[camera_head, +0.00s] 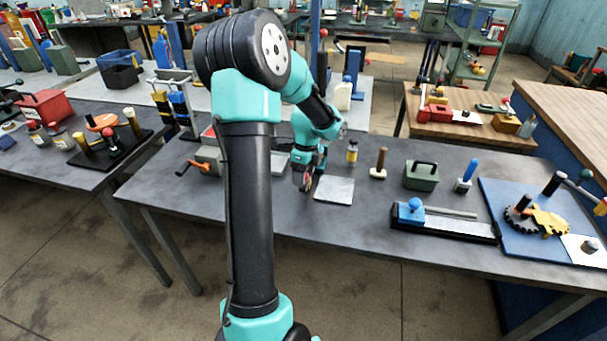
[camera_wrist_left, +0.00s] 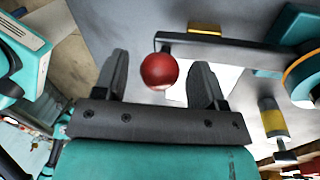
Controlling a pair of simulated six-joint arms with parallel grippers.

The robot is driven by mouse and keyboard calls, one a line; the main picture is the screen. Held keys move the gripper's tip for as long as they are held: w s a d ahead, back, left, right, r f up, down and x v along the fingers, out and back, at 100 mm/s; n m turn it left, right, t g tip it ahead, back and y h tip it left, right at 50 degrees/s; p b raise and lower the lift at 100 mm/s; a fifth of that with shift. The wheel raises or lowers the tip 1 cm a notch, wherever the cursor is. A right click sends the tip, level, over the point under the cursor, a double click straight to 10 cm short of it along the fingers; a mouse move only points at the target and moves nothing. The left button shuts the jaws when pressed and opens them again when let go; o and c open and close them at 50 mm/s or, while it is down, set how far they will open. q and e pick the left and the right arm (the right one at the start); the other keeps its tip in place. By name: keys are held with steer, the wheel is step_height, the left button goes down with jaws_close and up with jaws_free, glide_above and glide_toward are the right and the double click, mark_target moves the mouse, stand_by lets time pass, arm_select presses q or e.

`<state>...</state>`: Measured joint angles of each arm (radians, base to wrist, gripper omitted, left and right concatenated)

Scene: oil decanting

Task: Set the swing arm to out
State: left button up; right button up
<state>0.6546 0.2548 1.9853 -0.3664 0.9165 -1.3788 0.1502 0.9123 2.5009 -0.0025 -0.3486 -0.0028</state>
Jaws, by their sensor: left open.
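The swing arm (camera_wrist_left: 225,45) is a dark bar with a red ball knob (camera_wrist_left: 159,72) at its end. In the left wrist view it runs right to a teal and orange round part (camera_wrist_left: 303,75). My left gripper (camera_wrist_left: 160,62) is open, with a finger on each side of the red knob; I cannot tell whether either touches it. In the head view my left gripper (camera_head: 305,184) is low over the middle table, and the swing arm is mostly hidden there. My right gripper is not in view.
A pale plate (camera_head: 334,190) lies just right of the gripper. A small yellow-banded bottle (camera_head: 352,153), a wooden-handled tool (camera_head: 379,163) and a green box (camera_head: 421,176) stand farther right. A grey device with an orange crank (camera_head: 195,167) is at left. The front middle tabletop is clear.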

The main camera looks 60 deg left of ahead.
arm_select(q)
steer(key=shift+c, duration=0.3)
jaws_close()
stand_by(0.3)
